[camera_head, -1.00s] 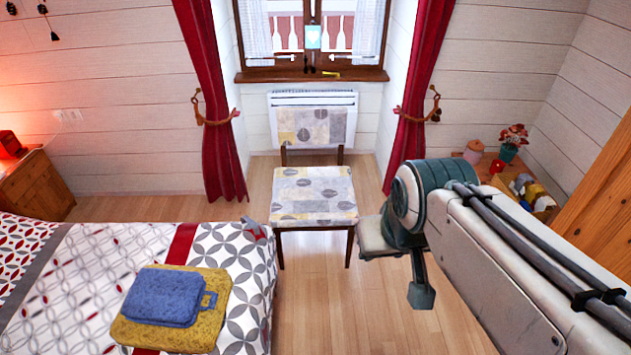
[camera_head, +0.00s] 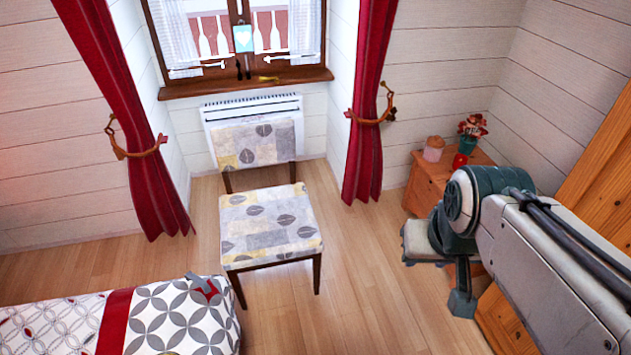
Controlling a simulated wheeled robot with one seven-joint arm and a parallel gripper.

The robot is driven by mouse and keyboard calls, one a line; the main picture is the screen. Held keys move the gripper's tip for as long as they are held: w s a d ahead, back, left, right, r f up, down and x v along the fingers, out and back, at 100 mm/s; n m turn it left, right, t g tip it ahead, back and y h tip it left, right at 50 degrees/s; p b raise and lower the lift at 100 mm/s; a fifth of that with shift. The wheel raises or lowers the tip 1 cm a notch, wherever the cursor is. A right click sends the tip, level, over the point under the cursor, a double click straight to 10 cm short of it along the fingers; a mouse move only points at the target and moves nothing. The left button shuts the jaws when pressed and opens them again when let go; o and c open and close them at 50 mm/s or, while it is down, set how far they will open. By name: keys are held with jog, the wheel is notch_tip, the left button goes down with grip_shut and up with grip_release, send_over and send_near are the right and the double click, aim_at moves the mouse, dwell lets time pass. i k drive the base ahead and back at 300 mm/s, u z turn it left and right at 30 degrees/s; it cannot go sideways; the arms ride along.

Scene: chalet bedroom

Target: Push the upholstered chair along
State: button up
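The upholstered chair (camera_head: 268,228) stands upright on the wooden floor at the middle left. It has dark legs and a grey, white and yellow leaf-patterned seat and backrest. Its back is toward the heater and window. My arm reaches in from the right. Its end, with my gripper (camera_head: 462,302), is to the right of the chair with a gap of floor between; the arm is not touching the chair. The fingers are not clear enough to tell open from shut.
A patterned bed (camera_head: 170,315) is at the lower left, close to the chair's front-left leg. A white heater (camera_head: 222,112) is behind the chair, between red curtains (camera_head: 362,150). A wooden cabinet (camera_head: 425,188) stands at the right. Floor right of the chair (camera_head: 355,250) is clear.

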aim_at(274, 226)
jog(key=z, duration=0.1)
jog(key=i, duration=1.2)
jog(key=u, duration=0.95)
jog(key=i, duration=0.65)
jog(key=u, duration=0.45)
